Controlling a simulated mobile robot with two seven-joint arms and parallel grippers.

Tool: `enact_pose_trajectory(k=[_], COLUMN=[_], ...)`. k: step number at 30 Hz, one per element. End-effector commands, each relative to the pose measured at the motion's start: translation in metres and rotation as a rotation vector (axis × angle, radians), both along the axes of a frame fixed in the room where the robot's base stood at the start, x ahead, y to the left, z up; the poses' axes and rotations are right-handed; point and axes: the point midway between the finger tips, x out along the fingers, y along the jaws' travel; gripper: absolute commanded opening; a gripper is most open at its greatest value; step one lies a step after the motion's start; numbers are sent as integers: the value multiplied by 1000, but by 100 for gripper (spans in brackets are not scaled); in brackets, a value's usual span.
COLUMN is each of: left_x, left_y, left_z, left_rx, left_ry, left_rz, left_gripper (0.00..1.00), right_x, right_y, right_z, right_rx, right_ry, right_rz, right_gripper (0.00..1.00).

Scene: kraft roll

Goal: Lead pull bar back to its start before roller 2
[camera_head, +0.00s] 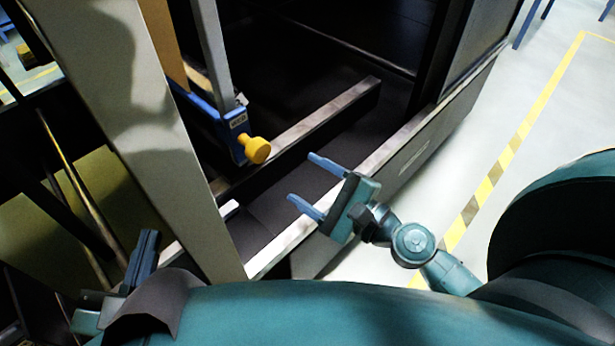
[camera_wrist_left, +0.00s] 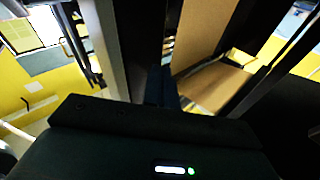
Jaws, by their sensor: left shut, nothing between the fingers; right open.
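A blue block (camera_head: 235,130) with a small label and a yellow knob (camera_head: 257,150) sits at the lower end of a grey upright in the head view. I cannot tell whether it is part of the pull bar. Thin shiny rods (camera_head: 75,175) run at the left; which one is roller 2 is unclear. My left gripper (camera_head: 150,245) is shut and empty, low at the left beside the pale post. Its dark fingers also show in the left wrist view (camera_wrist_left: 162,88), in front of brown kraft sheet (camera_wrist_left: 212,86). My right gripper (camera_head: 302,178) is open and empty, right of and below the yellow knob.
A broad pale post (camera_head: 130,110) stands between my left gripper and the blue block. A dark machine frame with a metal-edged lower rail (camera_head: 390,150) lies behind my right gripper. Clear grey floor with a yellow-striped line (camera_head: 500,165) lies at the right.

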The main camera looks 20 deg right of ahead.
Motion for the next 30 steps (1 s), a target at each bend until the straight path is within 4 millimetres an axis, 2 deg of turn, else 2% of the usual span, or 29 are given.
enact_pose_trajectory(k=[5,21,30], left_x=[-1,-1,1], left_y=[1,8,11], left_z=[4,3,0], left_rx=[18,91,97], left_ry=[2,57,104], left_rz=[6,40,53], left_gripper=[0,0,0], right_x=[11,81,109], right_y=[5,43,59], right_z=[4,3,0], right_rx=[6,3,0], right_ry=[1,1,2], right_rz=[-2,-1,-1], right_gripper=[63,63,63])
